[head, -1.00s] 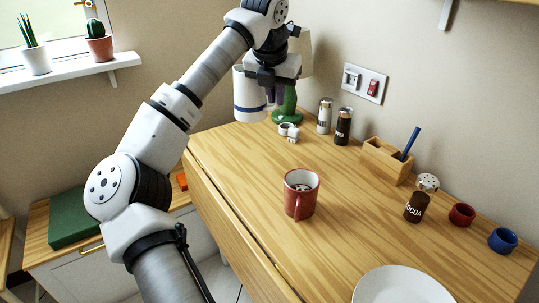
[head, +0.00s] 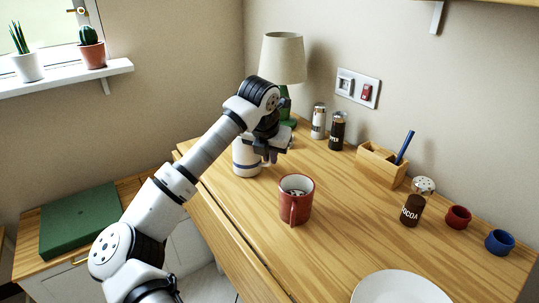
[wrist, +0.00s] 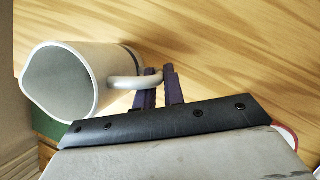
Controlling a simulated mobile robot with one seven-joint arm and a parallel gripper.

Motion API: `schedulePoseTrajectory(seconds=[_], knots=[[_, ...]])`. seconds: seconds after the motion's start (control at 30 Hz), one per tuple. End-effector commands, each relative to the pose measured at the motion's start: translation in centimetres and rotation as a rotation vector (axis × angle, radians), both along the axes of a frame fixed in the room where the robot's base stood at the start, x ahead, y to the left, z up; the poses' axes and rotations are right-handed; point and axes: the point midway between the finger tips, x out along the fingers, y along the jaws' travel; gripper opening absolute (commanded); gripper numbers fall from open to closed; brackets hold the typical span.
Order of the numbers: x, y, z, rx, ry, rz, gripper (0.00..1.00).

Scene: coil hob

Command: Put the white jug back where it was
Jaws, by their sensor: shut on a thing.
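The white jug (head: 245,160), with a blue band low on its side, is upright at the far left part of the wooden table. It is on the table or just above it; I cannot tell which. In the wrist view the jug (wrist: 75,78) shows its open mouth, with its handle towards my fingers. My gripper (head: 272,157) is on the jug's right side. In the wrist view my gripper (wrist: 160,76) is shut on the handle. My arm and gripper hide part of the jug in the head view.
A red mug (head: 303,211) stands nearest, to the right and front of the jug. Behind are a lamp (head: 283,58), two shakers (head: 337,132) and a wooden holder (head: 381,169). A cocoa shaker (head: 411,211), small pots (head: 458,217) and a plate (head: 400,288) are further right.

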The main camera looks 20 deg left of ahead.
Motion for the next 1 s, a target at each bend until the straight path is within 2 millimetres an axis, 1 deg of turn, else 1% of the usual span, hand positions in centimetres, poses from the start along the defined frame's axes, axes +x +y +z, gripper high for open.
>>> schedulePoseTrajectory(seconds=[0.17, 0.33, 0.37, 0.5, 0.53, 0.83, 0.93, 1.0], knots=[[0.0, 0.0, 0.2, 0.002, -0.003, 0.001, 0.0], [0.0, 0.0, -0.3, 0.002, -0.002, 0.001, 0.0], [0.0, 0.0, -0.4, 0.001, 0.0, 0.0, 0.12], [0.0, 0.0, -0.3, 0.0, 0.0, 0.0, 0.3], [0.0, 0.0, -0.3, 0.0, 0.0, 0.0, 0.32], [0.0, 0.0, -0.1, 0.0, 0.0, 0.0, 0.32], [-0.1, 0.0, 0.6, 0.002, -0.001, 0.001, 0.32], [-0.6, 0.0, 1.6, 0.002, -0.001, 0.002, 0.32]])
